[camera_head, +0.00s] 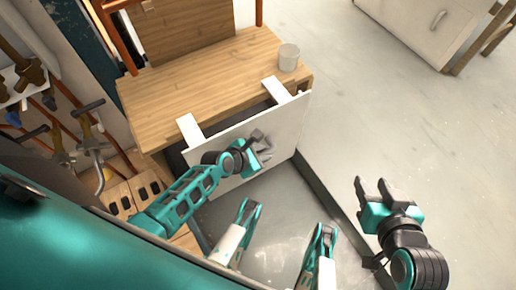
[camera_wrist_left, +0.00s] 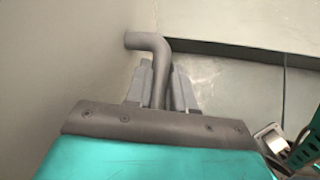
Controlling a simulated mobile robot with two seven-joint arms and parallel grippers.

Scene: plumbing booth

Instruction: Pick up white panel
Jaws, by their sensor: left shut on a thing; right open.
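The white panel (camera_head: 286,124) stands upright, slightly tilted, along the front of the wooden bench. Two white strips at its top edge reach over the bench top. My left gripper (camera_head: 260,150) is at the middle of the panel's outer face. In the left wrist view the panel fills the left side (camera_wrist_left: 60,60), and the left gripper's fingers (camera_wrist_left: 158,88) are shut on a grey bent handle (camera_wrist_left: 150,43) beside it. The panel's lower left part is hidden behind my left arm. My right gripper (camera_head: 374,190) is open and empty over the floor at right.
The wooden bench (camera_head: 200,85) carries a pale cup (camera_head: 289,57) near its right corner. Pipes and valves (camera_head: 80,125) crowd the left wall. A white cabinet (camera_head: 420,25) stands at the upper right. The grey floor (camera_head: 400,110) at right is clear.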

